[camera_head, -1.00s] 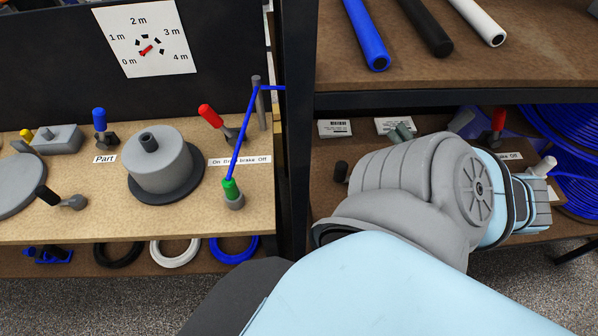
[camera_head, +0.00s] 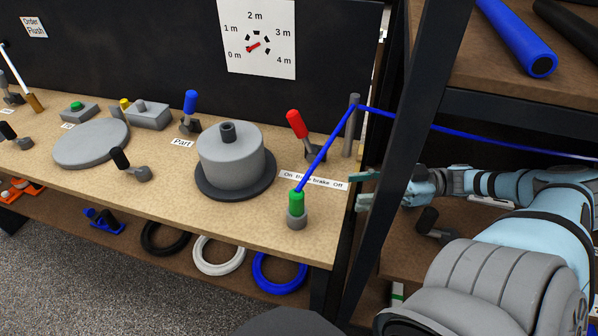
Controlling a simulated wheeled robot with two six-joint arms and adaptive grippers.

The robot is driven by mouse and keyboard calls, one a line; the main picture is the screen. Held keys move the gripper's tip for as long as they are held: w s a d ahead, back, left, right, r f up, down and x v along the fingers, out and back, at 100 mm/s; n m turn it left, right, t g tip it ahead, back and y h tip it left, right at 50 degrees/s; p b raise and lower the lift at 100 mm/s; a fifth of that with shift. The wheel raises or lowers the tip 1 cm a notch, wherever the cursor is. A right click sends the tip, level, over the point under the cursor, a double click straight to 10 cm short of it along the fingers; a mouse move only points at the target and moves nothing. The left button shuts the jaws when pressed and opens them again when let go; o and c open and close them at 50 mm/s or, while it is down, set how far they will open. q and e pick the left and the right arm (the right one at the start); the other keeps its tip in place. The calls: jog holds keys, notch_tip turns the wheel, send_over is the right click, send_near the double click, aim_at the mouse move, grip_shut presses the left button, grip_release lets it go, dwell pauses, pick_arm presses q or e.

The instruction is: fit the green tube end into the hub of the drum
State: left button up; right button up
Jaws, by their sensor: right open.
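The green tube end (camera_head: 297,202) stands upright in a small grey holder (camera_head: 297,221) near the front edge of the bench. Its blue tube (camera_head: 325,150) rises to a grey post (camera_head: 353,125) and runs off to the right. The grey drum (camera_head: 230,165) sits on a dark round base left of the tube end, with a dark hub (camera_head: 228,132) on top. My right gripper (camera_head: 360,188) is open and empty, fingers pointing left, beside the dark upright and to the right of the green end, apart from it. My left gripper is not in view.
A dark upright frame post (camera_head: 405,140) stands close to my right gripper. A red lever (camera_head: 298,125) is behind the tube end and a blue lever (camera_head: 190,105) left of the drum. A flat grey disc (camera_head: 92,143) lies farther left.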

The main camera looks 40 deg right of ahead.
jog(key=b, duration=0.3)
send_near(297, 192)
jog(key=w+a, duration=0.1)
jog(key=a+f, duration=0.1)
jog(key=w+a, duration=0.1)
jog(key=a, duration=0.1)
jog(key=shift+w+f, duration=0.2)
jog(key=shift+w, duration=0.15)
jog(key=b+x, duration=0.3)
jog(key=x, duration=0.2)
jog(key=shift+s+a+r, duration=0.1)
jog(key=shift+a+r, duration=0.1)
jog(key=shift+r, duration=0.15)
grip_shut()
